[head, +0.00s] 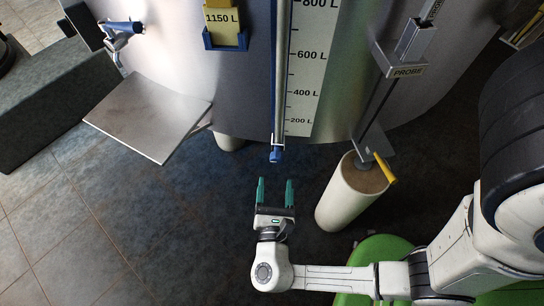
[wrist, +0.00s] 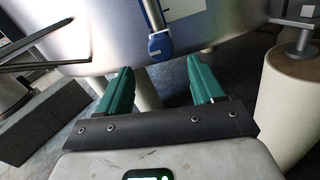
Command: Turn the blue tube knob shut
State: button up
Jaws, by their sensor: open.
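The blue tube knob (head: 276,155) sits at the bottom end of the sight tube (head: 280,75) on the front of the metal tank. In the wrist view the blue knob (wrist: 161,45) shows ahead of and between the fingertips, a little above them. My gripper (head: 275,183) has two green fingers pointing at the tank. It is open and empty, a short gap away from the knob. The wrist view shows both fingers (wrist: 160,78) apart with nothing between them. The turn position of the knob is too small to tell.
A white level scale (head: 306,70) is right of the tube. A probe on a rail (head: 410,45) and a pale post (head: 343,205) with a yellow handle (head: 384,168) stand to the right. A metal shelf (head: 150,115) juts out left. The floor at lower left is clear.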

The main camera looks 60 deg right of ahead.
aim_at(277, 161)
jog(key=x, duration=0.9)
jog(key=c, duration=1)
jog(key=shift+c, duration=0.2)
